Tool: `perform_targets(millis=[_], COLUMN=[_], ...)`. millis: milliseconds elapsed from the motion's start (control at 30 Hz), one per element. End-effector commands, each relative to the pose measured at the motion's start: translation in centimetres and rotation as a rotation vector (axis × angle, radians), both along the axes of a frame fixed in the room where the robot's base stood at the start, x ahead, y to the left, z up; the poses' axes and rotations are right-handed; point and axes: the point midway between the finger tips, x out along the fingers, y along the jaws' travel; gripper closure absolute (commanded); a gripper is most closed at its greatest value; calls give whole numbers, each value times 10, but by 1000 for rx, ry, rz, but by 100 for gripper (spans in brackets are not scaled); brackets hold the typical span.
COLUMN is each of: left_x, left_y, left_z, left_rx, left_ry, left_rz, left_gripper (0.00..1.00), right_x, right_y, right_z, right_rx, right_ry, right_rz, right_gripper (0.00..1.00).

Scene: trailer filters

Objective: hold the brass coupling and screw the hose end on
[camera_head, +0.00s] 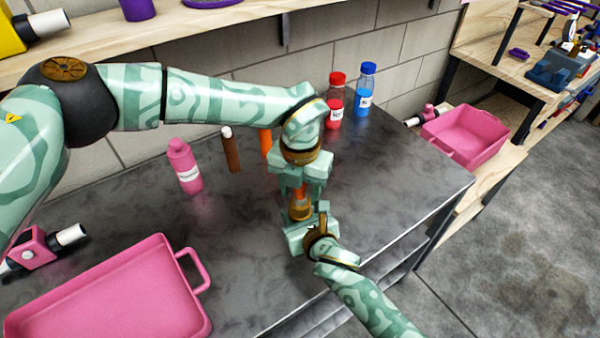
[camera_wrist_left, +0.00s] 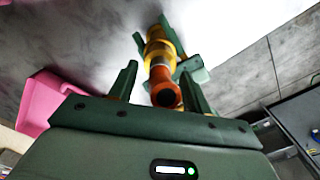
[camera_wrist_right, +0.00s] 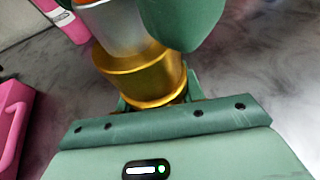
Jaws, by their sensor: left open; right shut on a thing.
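The brass coupling (camera_head: 300,213) is upright above the grey worktop, and my right gripper (camera_head: 306,226) is shut on it. It fills the middle of the right wrist view (camera_wrist_right: 140,75). The hose end, a silver collar (camera_wrist_right: 115,27) with an orange tube (camera_wrist_left: 166,93), sits in line on top of the coupling, touching it. How far it is screwed on cannot be told. My left gripper (camera_head: 299,188) points down from above. Its fingers are open, one on each side of the orange tube, with gaps visible in the left wrist view.
On the worktop (camera_head: 240,215) stand a pink bottle (camera_head: 185,167), a brown tube (camera_head: 230,150), an orange one (camera_head: 265,142), a red bottle (camera_head: 336,95) and a blue bottle (camera_head: 363,92). A pink tray (camera_head: 110,290) lies front left. A pink bin (camera_head: 465,137) is right.

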Motion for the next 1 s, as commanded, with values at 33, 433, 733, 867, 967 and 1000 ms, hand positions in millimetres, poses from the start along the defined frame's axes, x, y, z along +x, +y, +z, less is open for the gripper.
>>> perform_targets(millis=[33, 433, 733, 867, 967, 1000], left_x=[0, 0, 0, 0, 0, 0], left_y=[0, 0, 0, 0, 1, 1], left_z=[-5, -12, -12, -12, -12, -12], left_rx=[0, 0, 0, 0, 0, -1], left_ry=[1, -1, -1, 0, 0, -1], left_rz=[0, -1, -22, -228, -483, -581], left_gripper=[51, 51, 88, 88, 88, 88], right_x=[0, 0, 0, 0, 0, 0], right_y=[0, 0, 0, 0, 0, 0], right_z=[0, 0, 0, 0, 0, 0], right_rx=[0, 0, -1, -1, -1, -1], right_ry=[0, 0, 0, 0, 0, 0], right_rz=[0, 0, 0, 0, 0, 0], right_gripper=[100, 100, 100, 100, 100, 100])
